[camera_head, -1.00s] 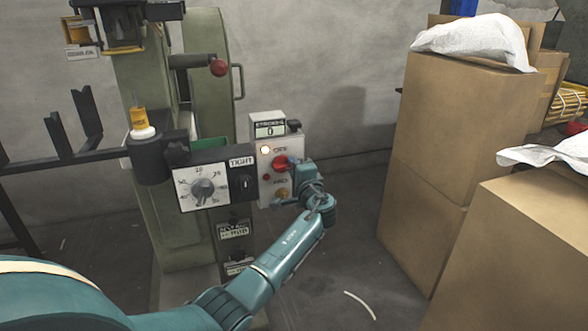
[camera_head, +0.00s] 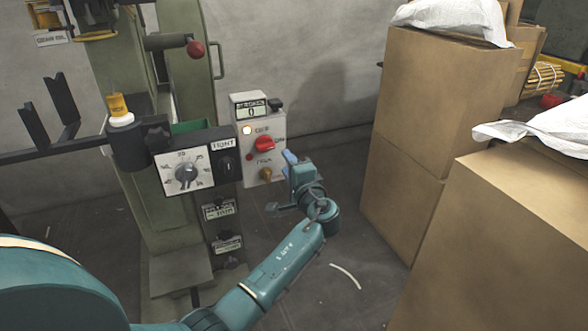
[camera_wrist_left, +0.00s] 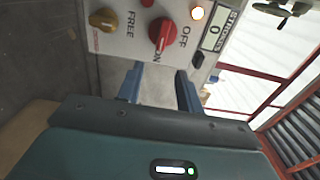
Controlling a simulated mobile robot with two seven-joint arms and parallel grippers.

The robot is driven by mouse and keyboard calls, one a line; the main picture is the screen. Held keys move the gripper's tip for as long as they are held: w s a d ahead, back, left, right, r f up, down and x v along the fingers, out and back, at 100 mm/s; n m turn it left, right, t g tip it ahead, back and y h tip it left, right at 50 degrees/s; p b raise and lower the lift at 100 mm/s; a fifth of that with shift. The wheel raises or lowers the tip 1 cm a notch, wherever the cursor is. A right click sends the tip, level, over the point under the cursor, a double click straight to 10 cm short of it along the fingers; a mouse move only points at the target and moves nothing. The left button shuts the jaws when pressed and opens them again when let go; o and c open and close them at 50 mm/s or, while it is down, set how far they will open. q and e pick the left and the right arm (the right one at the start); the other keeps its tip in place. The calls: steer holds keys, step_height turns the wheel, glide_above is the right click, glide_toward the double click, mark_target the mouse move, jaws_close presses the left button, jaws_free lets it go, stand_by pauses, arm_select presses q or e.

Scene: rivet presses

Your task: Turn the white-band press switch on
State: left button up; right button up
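The press's control box (camera_head: 243,110) carries a red switch (camera_head: 264,144) between OFF and ON marks; the switch also shows in the wrist view (camera_wrist_left: 164,36). Its ridge appears to lie along the direction of the ON mark. A small lamp (camera_head: 246,130) on the box glows. The display (camera_head: 251,110) reads 0. A white band (camera_head: 122,120) sits under the orange-yellow bottle on the press. My left gripper (camera_head: 284,180) is at the box's lower right, apart from the switch. In the wrist view its fingers (camera_wrist_left: 160,80) are apart with nothing between them. My right gripper is out of view.
A brass-coloured knob (camera_head: 265,174) sits below the switch, and a dial panel (camera_head: 185,172) stands left of the box. Stacked cardboard boxes (camera_head: 420,100) with white bags stand at right. The floor between is open.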

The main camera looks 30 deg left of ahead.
arm_select(q)
steer(key=shift+v, duration=1.9)
